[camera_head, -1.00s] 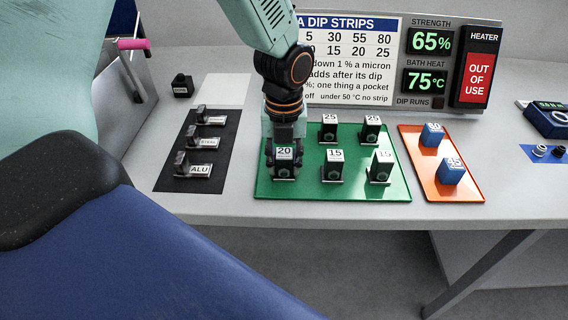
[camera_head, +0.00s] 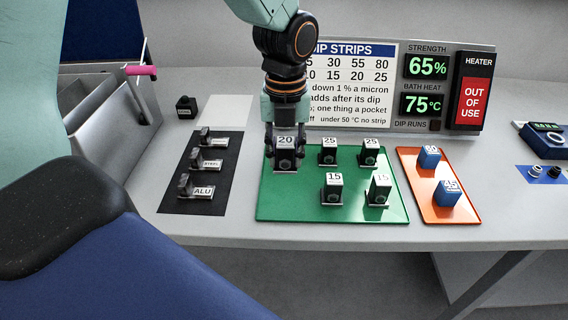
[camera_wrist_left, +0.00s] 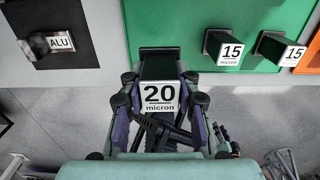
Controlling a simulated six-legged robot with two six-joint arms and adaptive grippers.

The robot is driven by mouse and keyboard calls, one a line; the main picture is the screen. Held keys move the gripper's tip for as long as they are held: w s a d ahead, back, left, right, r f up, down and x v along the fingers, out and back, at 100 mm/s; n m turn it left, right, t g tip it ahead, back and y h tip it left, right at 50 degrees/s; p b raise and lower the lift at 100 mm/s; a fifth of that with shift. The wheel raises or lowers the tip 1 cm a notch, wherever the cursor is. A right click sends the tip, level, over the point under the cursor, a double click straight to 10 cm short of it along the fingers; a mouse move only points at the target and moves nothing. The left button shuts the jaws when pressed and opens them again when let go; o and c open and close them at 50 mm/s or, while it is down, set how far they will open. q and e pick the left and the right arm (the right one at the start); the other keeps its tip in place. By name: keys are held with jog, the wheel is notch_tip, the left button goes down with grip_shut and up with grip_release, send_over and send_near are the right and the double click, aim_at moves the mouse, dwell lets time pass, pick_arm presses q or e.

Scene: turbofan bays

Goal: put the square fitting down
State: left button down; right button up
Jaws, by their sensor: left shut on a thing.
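My left gripper (camera_head: 285,150) is shut on a black square fitting (camera_head: 286,164) with a white "20" label on top. In the left wrist view the fitting's label (camera_wrist_left: 159,97) reads "20 micron", between the gripper's fingers (camera_wrist_left: 160,108). The fitting appears held above the left back part of the green tray (camera_head: 290,207); its underside and any gap to the tray are hard to see. My right gripper is not in view.
On the tray stand fittings labelled 25 (camera_head: 328,152), 25 (camera_head: 369,153), 15 (camera_head: 332,189) and 15 (camera_head: 379,190). The tray's front left is bare. A black mat (camera_head: 180,203) with labelled pieces lies left; an orange tray (camera_head: 438,210) with blue blocks lies right.

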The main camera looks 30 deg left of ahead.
pick_arm(q)
jog(key=shift+r, duration=0.35)
jog(key=n, duration=0.1)
jog(key=d+n, duration=0.1)
jog(key=n, duration=0.1)
jog(key=shift+f, duration=0.3)
jog(key=d+f+n, duration=0.1)
jog(key=n, duration=0.4)
jog(key=d+f+n+b, duration=0.1)
jog(key=d+n, duration=0.1)
jog(key=n, duration=0.3)
jog(key=d+f+n+b, duration=0.1)
jog(key=d+n, duration=0.1)
jog(key=n, duration=0.4)
jog(key=shift+s+f, duration=0.2)
jog(key=shift+f, duration=0.2)
jog(key=n, duration=0.2)
jog(key=d+f+n, duration=0.1)
jog(key=n, duration=0.1)
jog(key=shift+b, duration=0.35)
jog(key=n, duration=0.2)
jog(key=d+f+n, duration=0.1)
jog(key=n, duration=0.2)
jog(key=shift+s+d+f+b, duration=0.1)
jog(key=shift+d+f+b, duration=0.1)
jog(key=shift+b, duration=0.1)
jog(key=shift+d+f+n, duration=0.1)
jog(key=shift+n, duration=0.7)
jog(key=shift+s, duration=0.15)
